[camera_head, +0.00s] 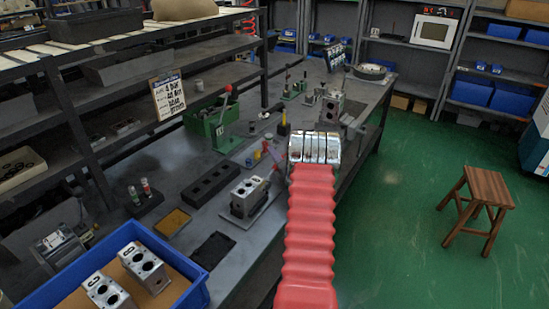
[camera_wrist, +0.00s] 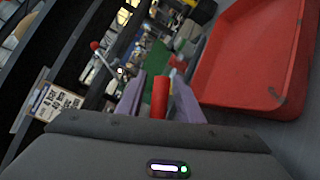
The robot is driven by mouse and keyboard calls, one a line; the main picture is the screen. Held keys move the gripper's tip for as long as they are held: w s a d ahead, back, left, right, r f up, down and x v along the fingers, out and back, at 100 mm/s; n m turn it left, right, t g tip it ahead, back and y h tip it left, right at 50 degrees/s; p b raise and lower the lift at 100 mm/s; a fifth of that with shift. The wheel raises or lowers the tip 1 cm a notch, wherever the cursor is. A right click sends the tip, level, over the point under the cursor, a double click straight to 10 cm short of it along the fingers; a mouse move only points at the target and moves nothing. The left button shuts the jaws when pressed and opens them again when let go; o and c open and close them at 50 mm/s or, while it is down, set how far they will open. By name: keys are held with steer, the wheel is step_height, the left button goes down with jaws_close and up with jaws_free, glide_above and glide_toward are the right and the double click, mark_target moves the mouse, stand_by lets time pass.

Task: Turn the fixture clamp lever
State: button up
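The lever's lower end is hard to make out.
A green box (camera_head: 213,123) with a red-knobbed lever (camera_head: 228,90) stands behind my gripper. A black slotted rack (camera_head: 210,182) lies left of the fixture. A blue tray (camera_head: 192,254) holds valve blocks at front left. A large red, rimmed object (camera_wrist: 250,62) fills the wrist view's right.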

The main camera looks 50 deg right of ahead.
steer(key=shift+c, duration=0.4)
jaws_close()
steer(key=shift+f, duration=0.1)
